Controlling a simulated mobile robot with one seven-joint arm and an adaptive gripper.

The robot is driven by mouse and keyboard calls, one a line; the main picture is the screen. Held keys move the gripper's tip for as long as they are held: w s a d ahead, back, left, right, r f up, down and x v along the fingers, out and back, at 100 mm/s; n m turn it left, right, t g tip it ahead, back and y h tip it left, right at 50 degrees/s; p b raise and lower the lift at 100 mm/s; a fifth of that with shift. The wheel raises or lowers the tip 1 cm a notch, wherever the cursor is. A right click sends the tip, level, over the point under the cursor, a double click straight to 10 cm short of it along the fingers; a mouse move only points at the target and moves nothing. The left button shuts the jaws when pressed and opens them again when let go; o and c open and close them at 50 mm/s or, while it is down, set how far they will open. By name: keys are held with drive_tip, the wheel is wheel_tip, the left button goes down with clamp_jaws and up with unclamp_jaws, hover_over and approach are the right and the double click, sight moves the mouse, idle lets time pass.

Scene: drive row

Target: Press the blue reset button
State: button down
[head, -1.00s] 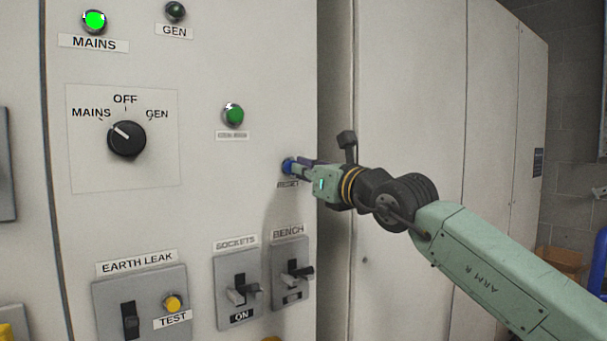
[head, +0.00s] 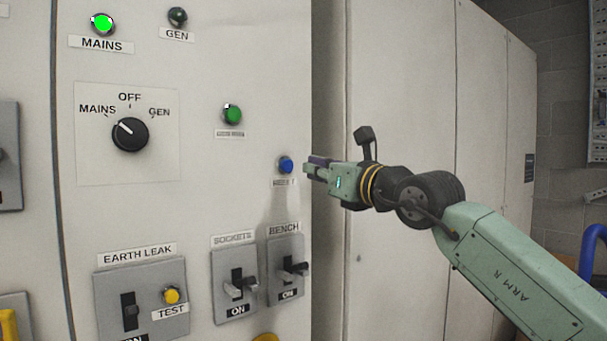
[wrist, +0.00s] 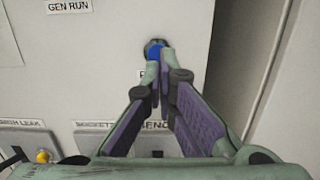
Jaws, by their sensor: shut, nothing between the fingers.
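The blue reset button (head: 286,165) sits on the pale panel near its right edge, with a RESET label (head: 284,183) just under it. My gripper (head: 307,171) is shut and empty, just right of the button in the head view, with a small gap between the fingertips and the button. In the wrist view the button (wrist: 154,50) shows just beyond the shut fingertips (wrist: 158,75), partly covered by them. The label there is mostly hidden.
SOCKETS (head: 236,285) and BENCH (head: 287,270) switches, both with ON plates, stick out below. A rotary knob (head: 130,134) points toward MAINS, and the MAINS lamp (head: 102,24) is lit green.

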drive_tip(key=b+v, duration=0.1)
drive_tip(key=v, duration=0.6)
drive_tip(key=shift+f+b, duration=0.3)
drive_tip(key=shift+w, duration=0.15)
